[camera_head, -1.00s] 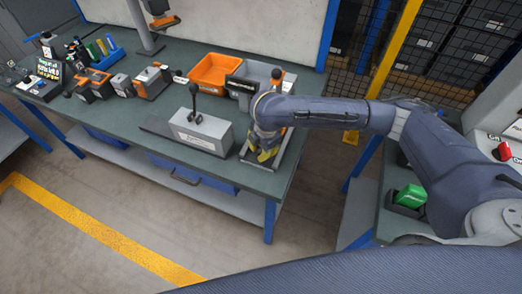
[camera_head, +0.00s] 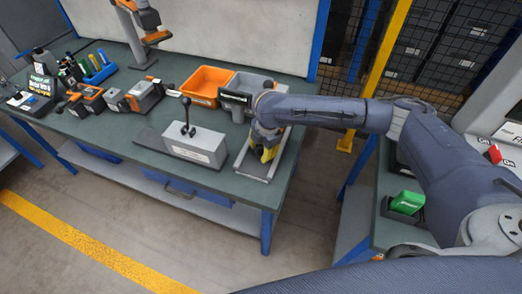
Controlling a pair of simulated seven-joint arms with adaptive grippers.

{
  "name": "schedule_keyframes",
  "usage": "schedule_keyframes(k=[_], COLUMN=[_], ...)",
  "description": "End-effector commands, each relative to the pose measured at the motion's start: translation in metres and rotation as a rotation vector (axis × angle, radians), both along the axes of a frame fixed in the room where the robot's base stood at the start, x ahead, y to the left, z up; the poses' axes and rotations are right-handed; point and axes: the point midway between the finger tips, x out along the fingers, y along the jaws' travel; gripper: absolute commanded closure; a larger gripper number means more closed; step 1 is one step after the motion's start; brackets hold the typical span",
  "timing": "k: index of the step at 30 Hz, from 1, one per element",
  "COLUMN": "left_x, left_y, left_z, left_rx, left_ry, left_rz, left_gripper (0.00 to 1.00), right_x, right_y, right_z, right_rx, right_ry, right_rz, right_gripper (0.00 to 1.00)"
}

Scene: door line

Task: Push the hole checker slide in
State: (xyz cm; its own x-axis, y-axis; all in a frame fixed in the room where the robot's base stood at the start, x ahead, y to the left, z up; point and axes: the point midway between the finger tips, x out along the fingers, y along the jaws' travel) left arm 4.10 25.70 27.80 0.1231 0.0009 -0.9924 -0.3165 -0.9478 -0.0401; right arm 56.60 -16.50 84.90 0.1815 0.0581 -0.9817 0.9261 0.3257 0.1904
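My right gripper (camera_head: 265,145) points down at the right end of the green table, over a device with a flat pale grey base (camera_head: 254,170). Yellow parts show at its lower end, and I cannot tell whether they belong to the gripper or the device. The gripper and forearm hide most of this device, so its slide and any contact are not clear. I cannot tell whether the fingers are open or shut. A light grey box with a black upright lever (camera_head: 195,144) stands just left of it; its label is too small to read. My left gripper is not in view.
An orange bin (camera_head: 204,84) and a grey bin (camera_head: 251,86) stand behind. Several orange-and-grey devices (camera_head: 133,95) and a post stand (camera_head: 138,25) are to the left. A side bench at the right holds a green block (camera_head: 407,202). The table's front strip is clear.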

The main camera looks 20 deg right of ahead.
Motion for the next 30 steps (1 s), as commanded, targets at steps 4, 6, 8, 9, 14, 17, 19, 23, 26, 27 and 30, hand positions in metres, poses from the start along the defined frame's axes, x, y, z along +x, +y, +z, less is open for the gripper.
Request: schedule_keyframes(k=[4,6,8,9,14,17,19,23,26,27,30], left_x=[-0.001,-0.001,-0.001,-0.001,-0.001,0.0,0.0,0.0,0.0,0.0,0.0], left_y=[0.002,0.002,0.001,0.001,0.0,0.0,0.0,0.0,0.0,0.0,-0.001], left_z=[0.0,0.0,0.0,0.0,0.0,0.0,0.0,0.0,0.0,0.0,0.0], left_rx=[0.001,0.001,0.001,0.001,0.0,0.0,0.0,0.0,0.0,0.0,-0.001], left_ry=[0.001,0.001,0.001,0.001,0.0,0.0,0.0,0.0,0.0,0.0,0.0], left_rz=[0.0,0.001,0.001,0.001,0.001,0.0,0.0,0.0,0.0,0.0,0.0], left_gripper=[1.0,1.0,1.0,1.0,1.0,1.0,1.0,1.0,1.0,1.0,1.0], right_x=[0.0,-0.001,-0.001,-0.001,-0.005,-0.009,-0.011,-0.015,-0.018,-0.018,-0.02], right_y=[0.002,0.002,0.002,0.002,0.0,-0.001,-0.002,-0.004,-0.005,-0.005,-0.006], right_z=[0.001,0.003,0.007,0.011,0.035,0.053,0.065,0.086,0.098,0.102,0.11], right_rx=[0.003,0.004,0.004,0.004,0.004,0.003,0.003,0.002,0.002,0.002,0.0], right_ry=[0.0,-0.001,-0.001,-0.002,-0.005,-0.004,-0.004,-0.005,-0.004,-0.003,-0.002], right_rz=[0.003,0.003,0.004,0.003,0.004,0.003,0.004,0.004,0.001,0.001,0.002], right_gripper=[0.61,0.61,0.61,0.61,0.61,0.61,0.61,0.61,0.61,0.61,0.61])
